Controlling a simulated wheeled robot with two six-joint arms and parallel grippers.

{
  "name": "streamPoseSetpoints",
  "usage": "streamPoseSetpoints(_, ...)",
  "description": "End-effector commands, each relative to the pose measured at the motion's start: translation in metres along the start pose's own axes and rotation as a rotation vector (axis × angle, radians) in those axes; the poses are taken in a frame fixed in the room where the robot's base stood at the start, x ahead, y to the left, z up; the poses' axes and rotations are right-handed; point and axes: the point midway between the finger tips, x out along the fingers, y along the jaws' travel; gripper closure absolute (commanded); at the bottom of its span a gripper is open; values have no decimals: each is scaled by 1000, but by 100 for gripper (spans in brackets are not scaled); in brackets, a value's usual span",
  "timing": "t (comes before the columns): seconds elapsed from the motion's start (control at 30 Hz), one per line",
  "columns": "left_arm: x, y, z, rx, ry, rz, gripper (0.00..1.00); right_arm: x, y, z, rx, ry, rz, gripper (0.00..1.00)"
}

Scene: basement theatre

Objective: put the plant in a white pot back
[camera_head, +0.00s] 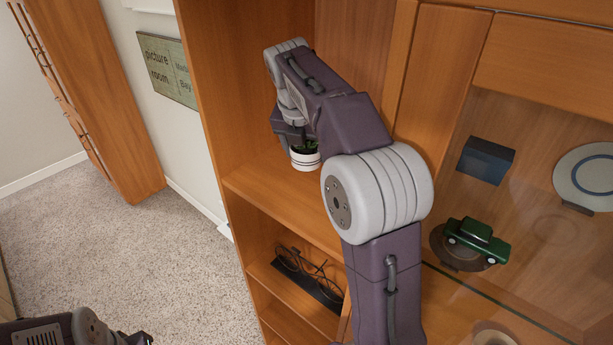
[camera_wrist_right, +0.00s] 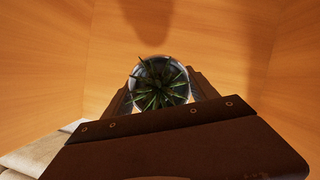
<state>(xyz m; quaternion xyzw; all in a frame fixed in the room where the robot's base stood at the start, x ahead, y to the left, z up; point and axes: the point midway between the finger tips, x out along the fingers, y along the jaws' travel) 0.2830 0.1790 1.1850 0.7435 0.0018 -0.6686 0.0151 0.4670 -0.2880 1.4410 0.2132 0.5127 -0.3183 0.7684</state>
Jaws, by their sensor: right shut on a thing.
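The plant in a white pot (camera_head: 305,158) is in the open compartment of the wooden cabinet, at or just above its shelf board (camera_head: 270,190); I cannot tell if it touches. The pot is white with dark bands and looks upright. My right gripper is shut on the pot, mostly hidden behind its own wrist in the head view. In the right wrist view the spiky green plant (camera_wrist_right: 158,84) sits between the two fingers (camera_wrist_right: 163,92). Only a piece of my left arm shows at the bottom left of the head view; its jaws cannot be made out.
A bicycle figure (camera_head: 308,277) stands on the shelf below. To the right, behind glass, are a green toy car (camera_head: 477,240), a dark blue box (camera_head: 486,160) and a plate (camera_head: 588,178). The cabinet's left side panel (camera_head: 215,110) is close to my right wrist. Carpet (camera_head: 110,250) lies clear at left.

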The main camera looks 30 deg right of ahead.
Motion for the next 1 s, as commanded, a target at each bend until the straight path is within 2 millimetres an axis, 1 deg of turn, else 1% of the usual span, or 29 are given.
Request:
streamPoseSetpoints(0.03,3,0,0,0,0,0,64,7,-1,-4,0,0,0,96)
streamPoseSetpoints(0.1,3,0,0,0,0,0,64,12,0,-5,0,-1,0,96)
streamPoseSetpoints(0.23,3,0,0,0,0,0,64,16,0,-6,0,-2,1,96)
streamPoseSetpoints(0.4,6,0,0,0,0,0,64,43,0,-18,-1,1,0,96)
streamPoseSetpoints(0.47,6,0,0,0,0,0,64,49,0,-21,-1,0,1,96)
streamPoseSetpoints(0.83,8,0,0,0,0,0,64,54,0,-23,0,-2,2,96)
streamPoseSetpoints(0.87,7,0,0,0,0,0,64,54,0,-22,0,-1,2,25)
streamPoseSetpoints(0.9,7,0,0,0,0,0,64,54,0,-22,0,-1,2,14)
streamPoseSetpoints(0.93,7,0,0,0,0,0,64,54,0,-22,0,-1,1,11)
streamPoseSetpoints(1.0,7,0,0,0,0,0,64,54,0,-22,0,-1,1,11)
